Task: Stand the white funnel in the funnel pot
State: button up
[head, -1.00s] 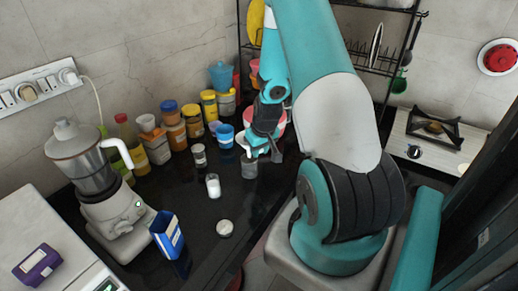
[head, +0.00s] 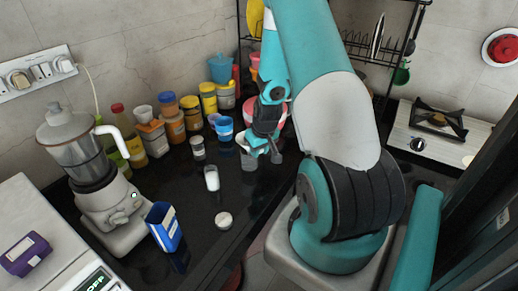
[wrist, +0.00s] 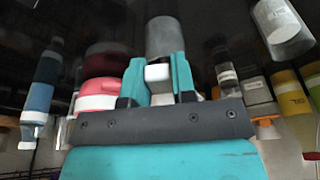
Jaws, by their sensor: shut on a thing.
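My gripper (head: 262,150) is low over the dark counter, its teal fingers pointing down. In the wrist view the fingers (wrist: 158,82) are closed on a small white piece (wrist: 158,74), which appears to be part of the white funnel. Most of the funnel's shape is hidden by the gripper. A grey cylinder (head: 249,163), which looks like the funnel pot, is just below and beside the fingertips. It also shows beyond the fingertips in the wrist view (wrist: 164,38). I cannot tell whether the funnel is inside or touching it.
A red-and-white container (wrist: 98,92) is close beside my gripper. A white cup (head: 212,178), a small jar (head: 198,147) and a round white lid (head: 223,219) are to the left. Blue cups (head: 224,128) and several jars line the wall. A blender (head: 85,165) stands at far left.

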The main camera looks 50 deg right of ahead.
jog(key=shift+f+b, duration=1)
jog(key=shift+f, duration=0.35)
jog(key=o, duration=1)
jog(key=shift+r, duration=0.1)
jog(key=b+v, duration=0.2)
jog(key=v, duration=1.5)
jog(key=shift+r, duration=0.15)
